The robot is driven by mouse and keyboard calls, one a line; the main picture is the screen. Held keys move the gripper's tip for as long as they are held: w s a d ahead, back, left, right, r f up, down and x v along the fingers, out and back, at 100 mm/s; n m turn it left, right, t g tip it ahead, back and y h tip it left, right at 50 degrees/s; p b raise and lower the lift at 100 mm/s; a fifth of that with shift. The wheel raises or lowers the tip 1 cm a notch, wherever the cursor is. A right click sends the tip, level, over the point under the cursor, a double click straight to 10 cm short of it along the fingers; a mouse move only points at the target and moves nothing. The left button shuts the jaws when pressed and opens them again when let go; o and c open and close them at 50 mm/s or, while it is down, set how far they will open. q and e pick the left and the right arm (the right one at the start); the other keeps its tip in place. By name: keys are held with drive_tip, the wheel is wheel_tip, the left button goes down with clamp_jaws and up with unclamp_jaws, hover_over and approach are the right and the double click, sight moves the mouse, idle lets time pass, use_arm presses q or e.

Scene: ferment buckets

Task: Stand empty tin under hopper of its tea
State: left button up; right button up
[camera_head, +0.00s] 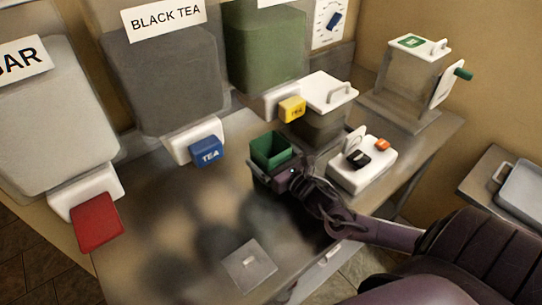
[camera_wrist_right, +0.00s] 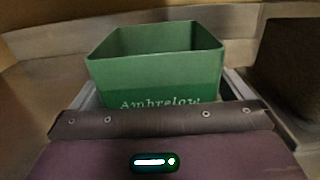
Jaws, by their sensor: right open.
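A green open-topped tin (camera_head: 268,146) stands on the metal counter, in front of the green hopper. Its visible inside looks empty. In the right wrist view the tin (camera_wrist_right: 155,70) shows pale lettering like "Ambrelow". My right gripper (camera_head: 275,172) is open at the tin, with grey fingers beside its left and right sides; contact cannot be told. The green hopper (camera_head: 265,45) has a yellow TEA lever (camera_head: 292,109); its label is cut off. The grey hopper labelled BLACK TEA (camera_head: 168,75) has a blue TEA lever (camera_head: 206,151). My left gripper is not in view.
A hopper with a label ending "AR" (camera_head: 50,115) and red lever (camera_head: 97,221) stands left. A white-lidded container (camera_head: 325,92) is behind the tin. A white box with switches (camera_head: 362,165) is to its right. A square plate (camera_head: 249,266) lies in front; counter left of the tin is clear.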

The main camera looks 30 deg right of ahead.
drive_tip(key=shift+r, duration=0.15)
drive_tip(key=shift+s, duration=0.15)
drive_tip(key=s, duration=0.7)
drive_tip(key=s+d, duration=0.1)
drive_tip(key=s, duration=0.3)
drive_tip(key=shift+s, duration=0.35)
